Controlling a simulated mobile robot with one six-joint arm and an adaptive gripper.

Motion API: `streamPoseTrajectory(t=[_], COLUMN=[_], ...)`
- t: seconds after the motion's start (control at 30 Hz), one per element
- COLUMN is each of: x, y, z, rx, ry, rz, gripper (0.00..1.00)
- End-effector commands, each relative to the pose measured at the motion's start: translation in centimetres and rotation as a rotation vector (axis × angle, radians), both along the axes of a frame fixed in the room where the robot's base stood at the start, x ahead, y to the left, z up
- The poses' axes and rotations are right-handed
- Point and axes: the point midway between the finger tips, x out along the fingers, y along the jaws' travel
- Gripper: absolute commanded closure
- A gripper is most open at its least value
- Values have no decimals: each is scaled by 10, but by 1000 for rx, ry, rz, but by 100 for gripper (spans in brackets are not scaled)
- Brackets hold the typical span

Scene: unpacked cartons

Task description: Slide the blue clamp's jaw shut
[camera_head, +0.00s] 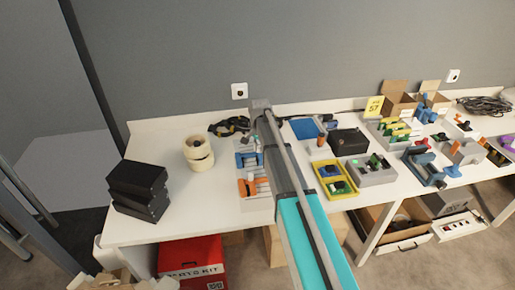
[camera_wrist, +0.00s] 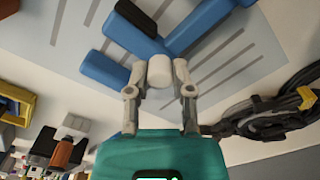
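The blue clamp (camera_head: 246,160) lies on a grey lined board (camera_head: 263,187) near the left part of the bench. In the wrist view the clamp (camera_wrist: 198,28) fills the upper middle: a long blue bar, blue blocks to its left and a black piece (camera_wrist: 136,16). My gripper (camera_wrist: 160,78) is at the clamp, its fingertips on either side of a pale round knob (camera_wrist: 160,70). Both fingertips look pressed against the knob. How the knob joins the clamp is partly hidden. In the head view my arm covers the gripper and the board's right side.
An orange clamp (camera_head: 247,187) lies in front of the blue one on the board. Tape rolls (camera_head: 198,152) and black boxes (camera_head: 139,190) stand to the left. A yellow tray (camera_head: 335,179) and a black box (camera_head: 349,142) stand to the right. Dark cables (camera_wrist: 275,115) lie near my gripper.

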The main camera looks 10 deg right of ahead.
Motion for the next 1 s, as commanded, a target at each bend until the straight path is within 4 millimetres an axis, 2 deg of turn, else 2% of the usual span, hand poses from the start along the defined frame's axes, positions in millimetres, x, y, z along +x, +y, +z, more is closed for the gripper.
streamPoseTrajectory(t=[0.03,0.07,0.1,0.37,0.47,0.8,1.0], x=[0,0,0,0,0,0,0], y=[0,0,0,2,10,54,58], z=[0,0,0,0,0,0,0], rx=[0,0,0,0,0,0,0], ry=[0,0,0,0,0,0,0], rz=[0,0,0,0,1,1,-1], gripper=[93,98,100,100,100,100,100])
